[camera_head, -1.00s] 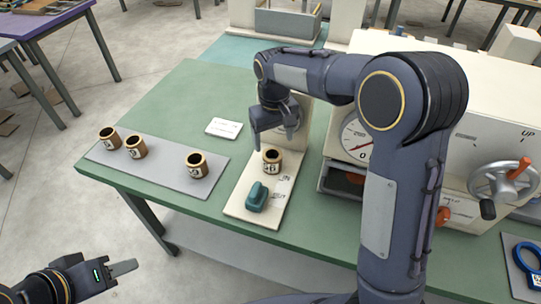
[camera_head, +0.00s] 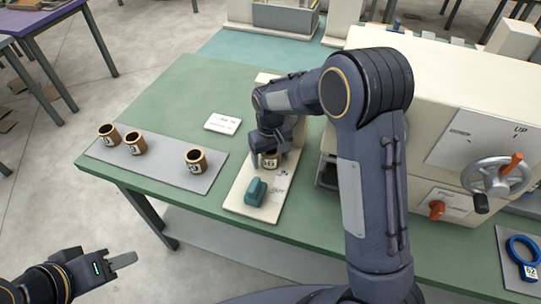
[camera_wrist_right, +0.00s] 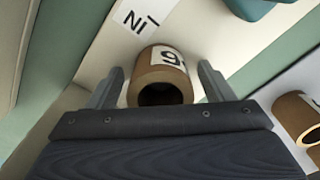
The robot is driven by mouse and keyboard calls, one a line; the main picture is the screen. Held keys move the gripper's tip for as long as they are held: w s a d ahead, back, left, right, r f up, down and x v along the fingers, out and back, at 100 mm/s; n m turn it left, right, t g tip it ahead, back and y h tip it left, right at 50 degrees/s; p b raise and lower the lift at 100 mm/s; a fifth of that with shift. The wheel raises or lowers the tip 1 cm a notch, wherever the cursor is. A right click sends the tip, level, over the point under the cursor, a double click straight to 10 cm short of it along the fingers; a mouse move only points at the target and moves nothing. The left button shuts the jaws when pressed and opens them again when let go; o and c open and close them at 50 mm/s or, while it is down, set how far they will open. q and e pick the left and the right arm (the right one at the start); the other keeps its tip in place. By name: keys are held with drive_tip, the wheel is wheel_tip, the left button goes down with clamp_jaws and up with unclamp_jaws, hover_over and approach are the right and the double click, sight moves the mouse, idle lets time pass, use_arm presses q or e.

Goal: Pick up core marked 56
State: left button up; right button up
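The brown core (camera_head: 270,161) stands upright on the pale board (camera_head: 241,202), with a white number label that ends in a 6 and is partly hidden. My right gripper (camera_head: 266,152) is over it with the fingers pointing down. In the right wrist view the core (camera_wrist_right: 160,60) sits between the two open fingers of the right gripper (camera_wrist_right: 158,85), with a gap on each side; its label is cut off there. Three other labelled cores, (camera_head: 109,134), (camera_head: 135,143) and (camera_head: 196,160), stand on a grey mat (camera_head: 165,158). My left gripper (camera_head: 122,262) is low at the left, off the table.
A teal block (camera_head: 256,191) sits on the board in front of the core. A cream machine (camera_head: 440,100) with a handwheel (camera_head: 497,176) stands at the right. A blue ring (camera_head: 522,249) lies at the right edge.

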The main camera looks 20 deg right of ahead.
drive_tip(key=c, duration=1)
drive_tip(key=shift+r, duration=0.15)
